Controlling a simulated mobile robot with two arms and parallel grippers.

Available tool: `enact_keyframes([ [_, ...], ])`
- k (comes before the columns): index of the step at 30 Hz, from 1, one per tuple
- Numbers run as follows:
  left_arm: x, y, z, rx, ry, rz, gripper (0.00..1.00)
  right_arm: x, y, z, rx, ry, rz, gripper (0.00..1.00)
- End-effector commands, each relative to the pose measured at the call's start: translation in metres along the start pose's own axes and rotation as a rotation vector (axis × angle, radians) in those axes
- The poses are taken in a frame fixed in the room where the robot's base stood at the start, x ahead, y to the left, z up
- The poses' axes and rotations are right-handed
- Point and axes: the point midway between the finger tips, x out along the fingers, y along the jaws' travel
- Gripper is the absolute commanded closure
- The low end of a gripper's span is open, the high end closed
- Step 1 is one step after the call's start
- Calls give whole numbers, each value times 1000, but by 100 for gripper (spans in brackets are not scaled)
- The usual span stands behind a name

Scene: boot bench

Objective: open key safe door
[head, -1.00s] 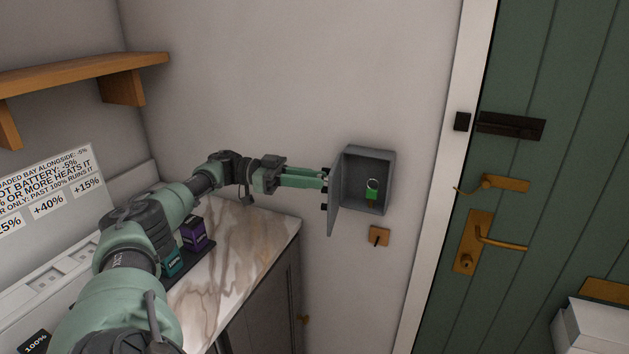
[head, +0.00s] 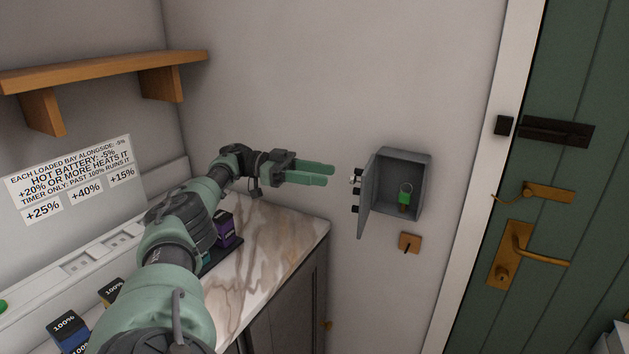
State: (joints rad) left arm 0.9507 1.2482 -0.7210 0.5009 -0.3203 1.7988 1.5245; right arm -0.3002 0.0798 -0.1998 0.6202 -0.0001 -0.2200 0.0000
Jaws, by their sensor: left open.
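The grey key safe (head: 404,174) is fixed on the wall right of the counter. Its door (head: 369,200) stands swung open to the left, with dark knobs on its outer face. Inside hangs a key with a green tag (head: 404,197). My left gripper (head: 332,175) is open and empty, its fingers pointing right, a short gap left of the door. My right gripper is not in view.
A marble counter (head: 285,237) with batteries and a charger lies below my left arm. A wooden shelf (head: 105,71) is above at left. A wooden hook plate (head: 409,242) is below the safe. A green door (head: 570,90) is at right.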

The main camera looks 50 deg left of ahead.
Motion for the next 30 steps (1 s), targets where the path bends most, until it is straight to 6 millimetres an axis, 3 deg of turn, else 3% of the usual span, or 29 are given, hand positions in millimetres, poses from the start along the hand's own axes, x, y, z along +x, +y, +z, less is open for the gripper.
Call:
enact_keyframes([
  [9,-15,1,0,-2,3,1,58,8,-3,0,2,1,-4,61],
  [30,-16,1,0,-3,1,2,58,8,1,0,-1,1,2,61],
])
